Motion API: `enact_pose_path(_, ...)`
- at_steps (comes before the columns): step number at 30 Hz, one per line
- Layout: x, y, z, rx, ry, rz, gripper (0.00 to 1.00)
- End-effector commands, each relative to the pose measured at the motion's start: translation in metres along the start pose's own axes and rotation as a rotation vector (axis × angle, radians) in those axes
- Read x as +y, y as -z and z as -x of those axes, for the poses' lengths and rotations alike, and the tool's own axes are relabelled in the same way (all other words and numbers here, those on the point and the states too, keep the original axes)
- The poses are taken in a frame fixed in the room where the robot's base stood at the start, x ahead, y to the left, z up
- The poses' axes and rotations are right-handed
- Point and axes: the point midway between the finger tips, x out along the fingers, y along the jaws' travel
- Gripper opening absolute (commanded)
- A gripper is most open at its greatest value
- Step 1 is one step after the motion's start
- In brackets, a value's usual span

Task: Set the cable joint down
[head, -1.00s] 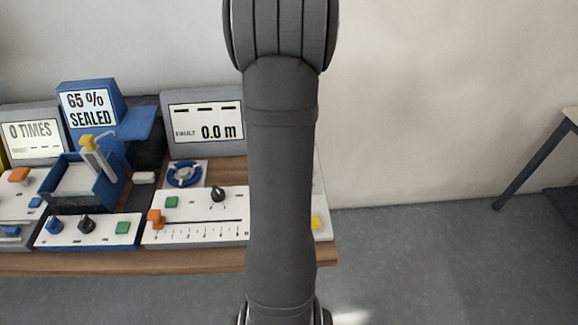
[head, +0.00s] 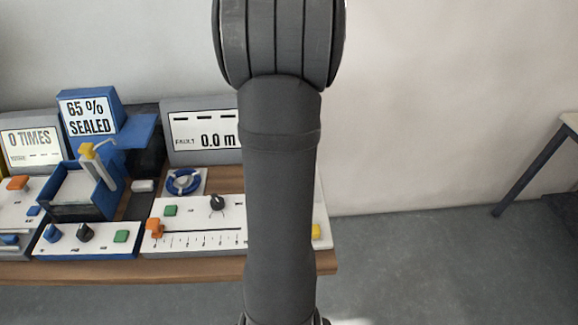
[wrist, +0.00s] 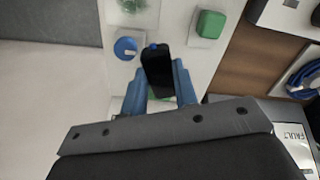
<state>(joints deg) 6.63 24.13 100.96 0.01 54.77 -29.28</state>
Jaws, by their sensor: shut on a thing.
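My gripper (wrist: 158,68) shows in the wrist view with two blue fingers, one on each side of a dark, block-like piece. This piece, which I take to be the cable joint (wrist: 156,60), is black with a small blue tip at its far end. The gripper is shut on it. It is over a white panel, and I cannot tell whether it touches the panel. In the head view my arm hides the gripper and the piece.
Near the held piece are a blue round knob (wrist: 125,48) and a green block (wrist: 208,24). A blue cable coil (head: 183,182) lies beside the fault display (head: 200,130). A blue tank (head: 80,190) stands left on the wooden bench (head: 200,267). Floor is open to the right.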

Motion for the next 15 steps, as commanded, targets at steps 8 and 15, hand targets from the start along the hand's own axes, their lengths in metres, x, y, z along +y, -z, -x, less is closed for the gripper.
enact_pose_path(8, 0.029, -0.047, 0.032, 0.001, -0.001, -0.007, 0.00)
enact_pose_path(15, 0.048, -0.081, 0.054, 0.000, -0.001, -0.006, 0.00)
